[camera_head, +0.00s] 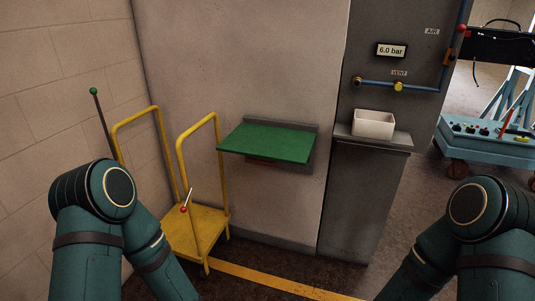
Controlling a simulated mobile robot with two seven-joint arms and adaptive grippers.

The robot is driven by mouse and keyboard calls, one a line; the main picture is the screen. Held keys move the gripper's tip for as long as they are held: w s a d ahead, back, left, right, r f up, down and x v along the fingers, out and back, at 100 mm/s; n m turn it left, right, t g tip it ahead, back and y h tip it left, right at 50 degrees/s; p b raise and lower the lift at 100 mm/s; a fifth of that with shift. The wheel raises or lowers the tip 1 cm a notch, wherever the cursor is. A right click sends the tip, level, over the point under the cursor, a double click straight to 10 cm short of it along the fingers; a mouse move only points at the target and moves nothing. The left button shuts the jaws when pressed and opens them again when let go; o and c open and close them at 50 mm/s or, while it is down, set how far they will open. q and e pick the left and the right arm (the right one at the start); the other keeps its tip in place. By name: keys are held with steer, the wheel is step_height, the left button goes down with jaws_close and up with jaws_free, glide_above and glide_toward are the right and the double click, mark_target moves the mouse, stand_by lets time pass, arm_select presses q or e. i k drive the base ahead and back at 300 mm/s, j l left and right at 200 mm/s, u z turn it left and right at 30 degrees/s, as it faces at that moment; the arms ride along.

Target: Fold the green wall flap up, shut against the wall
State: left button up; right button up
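The green wall flap (266,142) sticks out level from the pale wall in the middle of the view. Its back edge meets a grey strip on the wall, and a brownish part shows just below it. My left arm comes in at the lower left and my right arm at the lower right. Both arms bend down out of the picture, so neither gripper shows. Nothing of mine touches the flap.
A yellow trolley (192,227) with upright rails stands left of the flap. A white bin (373,123) sits on a grey ledge (396,139) to the right, below pipes and a 6.0 bar display (391,50). The flap's top looks clear.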

mark_target(290, 146)
steer(key=k, duration=0.2)
steer(key=i+l+u, duration=0.1)
steer(key=l+u, duration=0.15)
steer(key=l, duration=0.55)
steer(key=l+u, duration=0.3)
steer(key=l, duration=0.55)
steer(key=l+u, duration=0.25)
steer(key=l, duration=0.6)
steer(key=k+l+u, duration=0.1)
steer(key=l+u, duration=0.15)
steer(key=l, duration=0.55)
steer(key=i+l+u, duration=0.1)
steer(key=i+l, duration=0.15)
steer(key=i+l+u, duration=0.15)
steer(key=l, duration=0.3)
steer(key=i+l+u, duration=0.1)
steer(key=i+l, duration=0.2)
steer(key=i+l+u, duration=0.15)
steer(key=l, duration=0.35)
steer(key=i+j+z, duration=0.2)
steer(key=j+z, duration=0.2)
